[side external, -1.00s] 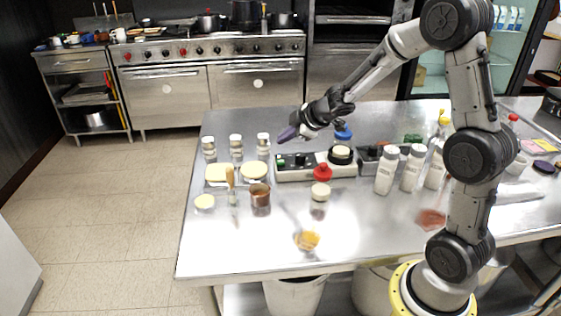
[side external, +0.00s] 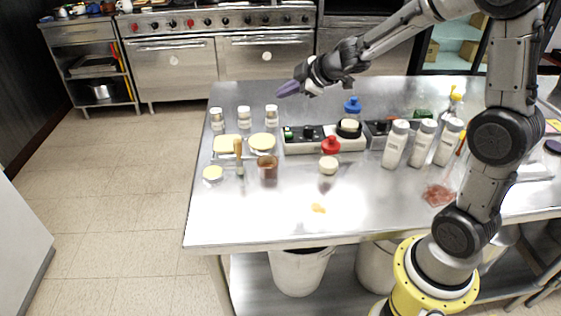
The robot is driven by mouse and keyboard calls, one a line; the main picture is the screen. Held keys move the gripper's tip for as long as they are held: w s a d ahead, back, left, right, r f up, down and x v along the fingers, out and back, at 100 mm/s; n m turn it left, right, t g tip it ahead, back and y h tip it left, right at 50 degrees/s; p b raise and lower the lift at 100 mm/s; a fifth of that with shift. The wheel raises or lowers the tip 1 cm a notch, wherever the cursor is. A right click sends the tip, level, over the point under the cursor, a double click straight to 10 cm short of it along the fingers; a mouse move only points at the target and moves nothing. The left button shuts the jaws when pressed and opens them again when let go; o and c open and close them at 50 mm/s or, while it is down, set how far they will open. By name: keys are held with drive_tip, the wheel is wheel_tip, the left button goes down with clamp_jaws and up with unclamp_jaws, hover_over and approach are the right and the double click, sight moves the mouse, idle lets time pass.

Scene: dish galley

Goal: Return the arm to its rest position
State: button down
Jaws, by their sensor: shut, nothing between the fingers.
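My gripper (side external: 288,89) is in the upper middle of the side external view, at the end of my raised arm. Its purple fingertips point left and are shut, with nothing between them. It is in the air above the far part of the steel table (side external: 228,225), apart from everything on it. My arm reaches up from its yellow base at the lower right, then bends back down and left to the gripper.
White bottles (side external: 396,145) stand near my arm. A copper cup (side external: 267,171) stands left of centre.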

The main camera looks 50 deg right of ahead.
drive_tip(key=s+a+r+m+t+h, duration=0.1)
drive_tip(key=s+a+r+m, duration=0.15)
drive_tip(key=s+r, duration=0.4)
drive_tip(key=s+a+r+m+t+h, duration=0.1)
drive_tip(key=s+r+m+h, duration=0.15)
drive_tip(key=s+r, duration=0.4)
drive_tip(key=s+a+f+m+g+y, duration=0.2)
drive_tip(key=s+f, duration=0.3)
drive_tip(key=s, duration=0.4)
drive_tip(key=s+a+f+m+g+y, duration=0.1)
drive_tip(key=s+a+f+g, duration=0.3)
drive_tip(key=s, duration=0.5)
wheel_tip(320, 180, down, 2)
drive_tip(key=shift+s+f+m+g+y, duration=0.15)
drive_tip(key=shift+s+m+g+y, duration=0.05)
drive_tip(key=shift+m+g+y, duration=0.25)
idle(4.3)
